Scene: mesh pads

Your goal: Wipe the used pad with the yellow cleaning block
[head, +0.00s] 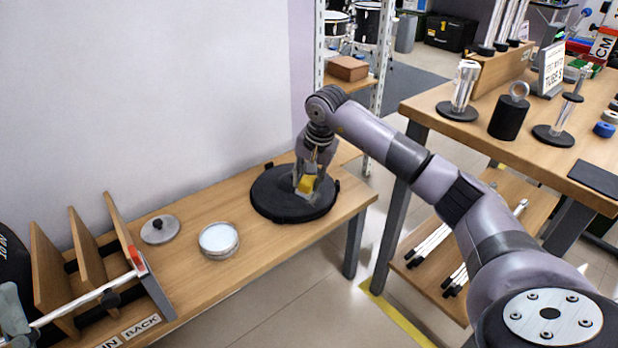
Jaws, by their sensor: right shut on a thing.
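My right gripper (310,180) is over a round black pad (275,201) at the right end of the low wooden bench. It is shut on the yellow cleaning block (307,185), which is partly hidden by the fingers. The block is over the middle of the pad, low down; I cannot tell whether it touches the surface. The pad has a dark raised rim with small tabs.
On the bench (205,281) stand a round pale dish (219,240) and a grey lid with a black knob (160,229). A wooden rack (88,250) fills the left end. A higher table (440,106) with metal weights is at the right. A wall runs behind the bench.

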